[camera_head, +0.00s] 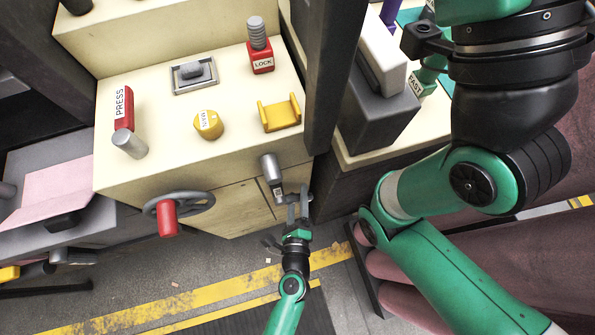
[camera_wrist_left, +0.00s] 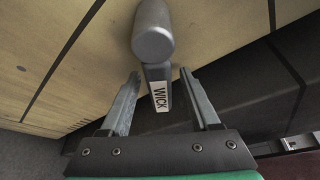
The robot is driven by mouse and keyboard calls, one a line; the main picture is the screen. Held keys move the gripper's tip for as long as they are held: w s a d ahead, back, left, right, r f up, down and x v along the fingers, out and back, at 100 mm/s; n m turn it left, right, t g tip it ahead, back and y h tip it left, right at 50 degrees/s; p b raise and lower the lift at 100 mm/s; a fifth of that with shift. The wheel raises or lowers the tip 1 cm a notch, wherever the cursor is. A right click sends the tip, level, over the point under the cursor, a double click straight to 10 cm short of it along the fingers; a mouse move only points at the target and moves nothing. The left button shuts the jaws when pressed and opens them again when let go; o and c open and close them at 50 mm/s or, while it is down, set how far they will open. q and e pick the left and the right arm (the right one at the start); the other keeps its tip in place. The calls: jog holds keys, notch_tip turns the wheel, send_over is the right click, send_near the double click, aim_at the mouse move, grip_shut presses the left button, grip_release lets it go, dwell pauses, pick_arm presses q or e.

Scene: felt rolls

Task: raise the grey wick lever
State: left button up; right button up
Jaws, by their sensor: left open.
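The grey wick lever (camera_head: 270,168) is on the front face of the cream cabinet, near its right corner. In the left wrist view its round grey knob (camera_wrist_left: 153,38) is at top centre, with the white WICK label (camera_wrist_left: 161,96) on the arm below it. My left gripper (camera_head: 298,203) is open and empty, just below and to the right of the lever in the head view. In the left wrist view its fingers (camera_wrist_left: 160,80) stand on either side of the labelled arm, with gaps visible on both sides. My right gripper is out of view.
A grey handwheel with a red handle (camera_head: 168,218) sticks out left of the lever. On the cabinet top are a red PRESS lever (camera_head: 123,108), a yellow knob (camera_head: 208,124), a yellow bracket (camera_head: 281,113) and a red LOCK block (camera_head: 261,60). A dark post (camera_head: 334,70) stands right.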

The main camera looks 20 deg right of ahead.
pick_arm(q)
jog(key=p+v, duration=0.3)
jog(key=v, duration=0.8)
jog(key=shift+s+a, duration=0.2)
jog(key=shift+s, duration=0.05)
jog(key=shift+r, duration=0.1)
